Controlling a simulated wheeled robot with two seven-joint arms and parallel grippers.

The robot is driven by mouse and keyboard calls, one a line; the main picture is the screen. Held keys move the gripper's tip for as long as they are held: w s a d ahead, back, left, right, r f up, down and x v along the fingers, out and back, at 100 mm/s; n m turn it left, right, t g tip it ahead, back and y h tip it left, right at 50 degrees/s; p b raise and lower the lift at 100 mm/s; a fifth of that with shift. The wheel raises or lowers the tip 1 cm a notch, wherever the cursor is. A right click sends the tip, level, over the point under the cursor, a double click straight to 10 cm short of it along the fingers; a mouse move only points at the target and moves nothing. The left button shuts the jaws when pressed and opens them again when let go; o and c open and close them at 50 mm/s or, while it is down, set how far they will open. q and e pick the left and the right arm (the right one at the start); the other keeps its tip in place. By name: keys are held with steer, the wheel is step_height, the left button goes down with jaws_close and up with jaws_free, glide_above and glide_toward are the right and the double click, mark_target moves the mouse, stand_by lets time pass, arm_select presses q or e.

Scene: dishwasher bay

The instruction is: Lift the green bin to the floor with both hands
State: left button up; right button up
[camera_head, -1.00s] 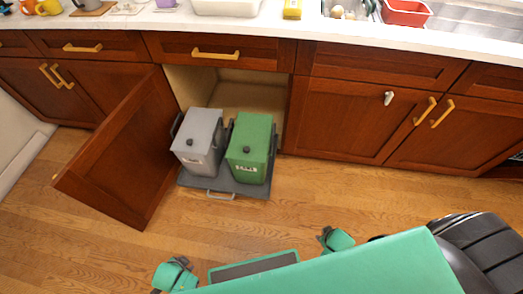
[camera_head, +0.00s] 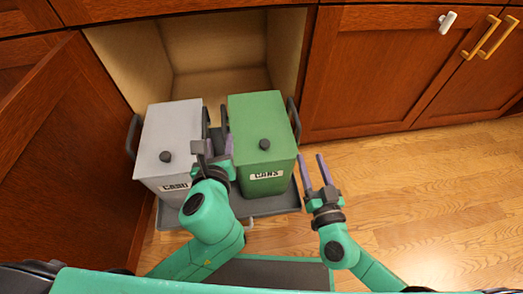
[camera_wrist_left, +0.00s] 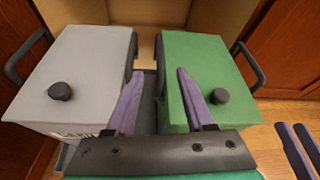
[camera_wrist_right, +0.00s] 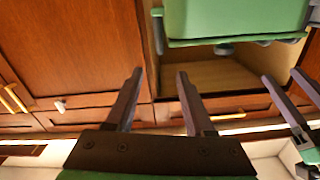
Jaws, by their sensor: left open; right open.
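The green bin (camera_head: 262,145) stands upright on the pull-out tray, with a black lid knob, a "CANS" label and a dark handle on each side. It also shows in the left wrist view (camera_wrist_left: 205,70) and the right wrist view (camera_wrist_right: 235,18). My left gripper (camera_head: 217,146) is open, over the gap between the grey and green bins, near the green bin's left side. In the left wrist view its purple fingers (camera_wrist_left: 155,88) point into that gap. My right gripper (camera_head: 312,172) is open and empty, to the right of the green bin and apart from it.
A grey bin (camera_head: 172,130) stands beside the green one on the dark pull-out tray (camera_head: 270,205). An open cabinet door (camera_head: 80,150) is on the left. Closed cabinets (camera_head: 390,75) are on the right. Wooden floor (camera_head: 440,190) is clear on the right.

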mark_target(223, 120)
arm_select(q)
steer(key=x, duration=1.4)
steer(key=shift+w+a+f, duration=0.1)
steer(key=shift+w+a, duration=0.05)
steer(key=shift+w, duration=0.15)
arm_select(e)
steer(key=x, duration=1.4)
steer(key=shift+w, duration=0.35)
arm_select(q)
jaws_close()
arm_select(e)
jaws_close()
